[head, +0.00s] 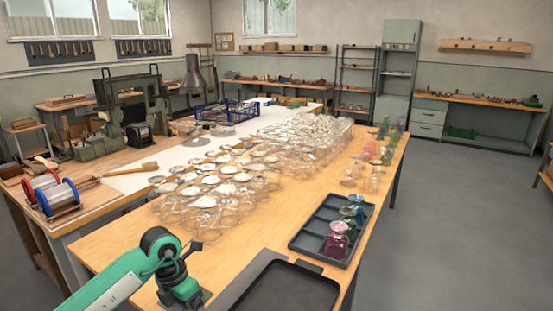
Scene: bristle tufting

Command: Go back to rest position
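A green and black arm (118,284) comes in from the lower left and bends at a joint above the near end of the wooden table (110,245). Its black end part (172,268) points down towards the table. I cannot make out fingertips there, nor whether anything is held. My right arm and gripper are not in view.
Many clear glass pieces (215,200) crowd the table's middle. A dark compartment tray (312,235) holds coloured glass pieces (337,240). A black tray (285,290) lies at the near edge. Wire spools (58,197) and a green machine (130,105) stand left. Floor (455,215) at right is clear.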

